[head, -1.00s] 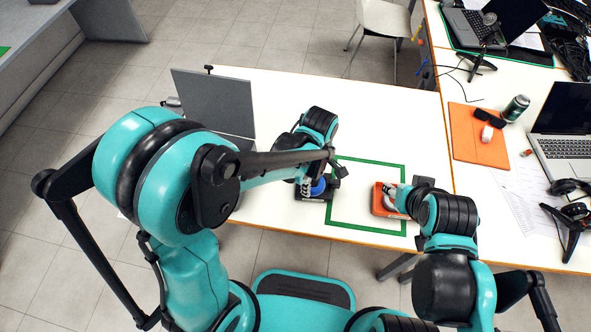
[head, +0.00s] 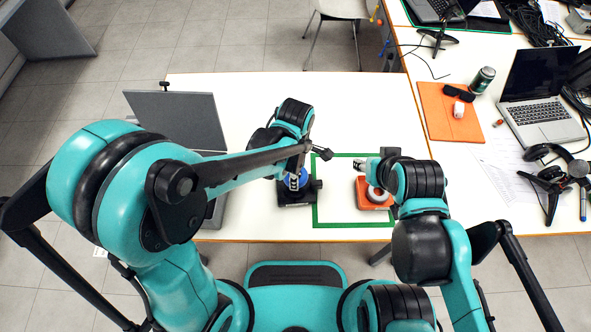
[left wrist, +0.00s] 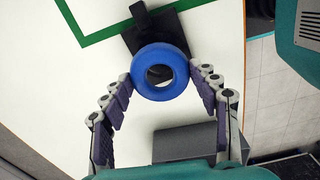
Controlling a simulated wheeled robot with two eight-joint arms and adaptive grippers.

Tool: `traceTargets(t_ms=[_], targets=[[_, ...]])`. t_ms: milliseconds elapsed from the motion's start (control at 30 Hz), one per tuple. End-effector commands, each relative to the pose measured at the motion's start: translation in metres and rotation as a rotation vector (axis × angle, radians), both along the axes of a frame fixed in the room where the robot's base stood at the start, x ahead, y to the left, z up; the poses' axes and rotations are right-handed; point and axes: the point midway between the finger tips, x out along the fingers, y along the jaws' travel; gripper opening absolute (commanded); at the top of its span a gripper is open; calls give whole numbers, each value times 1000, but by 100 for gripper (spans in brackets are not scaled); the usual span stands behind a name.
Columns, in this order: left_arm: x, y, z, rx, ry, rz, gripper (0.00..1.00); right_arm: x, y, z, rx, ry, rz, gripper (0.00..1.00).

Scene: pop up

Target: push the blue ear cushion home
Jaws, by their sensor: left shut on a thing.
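The blue ear cushion (left wrist: 143,72) is a ring, held between the fingertips of my left gripper (left wrist: 165,76) in the left wrist view. It overlaps a black part (left wrist: 172,32); I cannot tell how far it is seated there. In the head view the blue cushion (head: 292,181) shows above the black part (head: 296,198), at the left edge of the green outline, partly hidden by my left gripper. My right gripper (head: 363,167) is beside and above an orange block (head: 367,204) with a pale ring on it; its jaw state is unclear.
A green taped outline (head: 350,225) lies on the white table (head: 350,110). An orange mat (head: 440,120) with small items, a green can (head: 482,79), another laptop and headphones lie at right. The table's back middle is clear.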

Motion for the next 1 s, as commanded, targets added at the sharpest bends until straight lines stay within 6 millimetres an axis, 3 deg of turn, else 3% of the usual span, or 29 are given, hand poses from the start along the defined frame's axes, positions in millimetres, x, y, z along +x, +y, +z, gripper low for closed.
traceTargets(t_ms=[333, 1000], targets=[[0, 0, -33, 0, 0, 0, 32, 0, 0, -29, 0, 0, 0, 42], [0, 0, -31, 0, 0, 0, 31, 0, 0, -29, 0, 0, 0, 42]])
